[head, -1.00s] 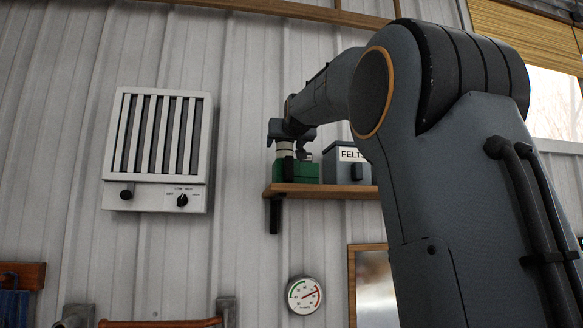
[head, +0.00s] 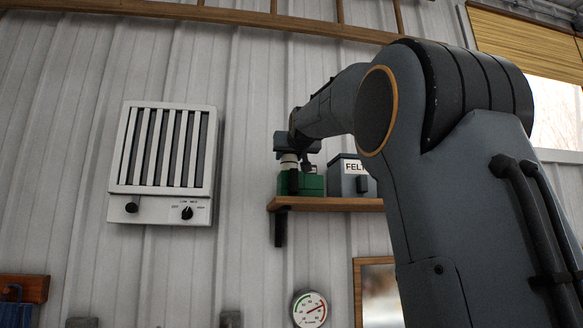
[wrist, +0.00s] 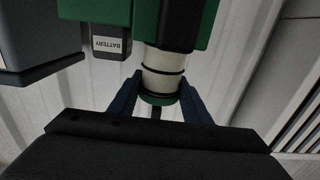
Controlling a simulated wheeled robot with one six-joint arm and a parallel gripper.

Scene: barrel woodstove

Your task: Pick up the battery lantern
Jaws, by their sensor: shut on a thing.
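The battery lantern, with a green body (head: 313,185) and a pale cylindrical part (head: 288,159), is on the left end of the wooden wall shelf (head: 340,205). My gripper (head: 297,157) is at its upper part, partly hidden by my own arm. In the wrist view, the blue fingers of my gripper (wrist: 160,98) are on both sides of the lantern's pale cylinder (wrist: 163,72) with its green end cap. The lantern's green body (wrist: 110,10) fills the top there. A clear gap between lantern and shelf cannot be made out.
A grey box marked FELT (head: 350,180) stands close to the lantern's right on the shelf. A box labelled BATTERY (wrist: 110,43) shows in the wrist view. A white wall heater (head: 163,162) hangs to the left, and a round dial (head: 310,309) hangs below the shelf.

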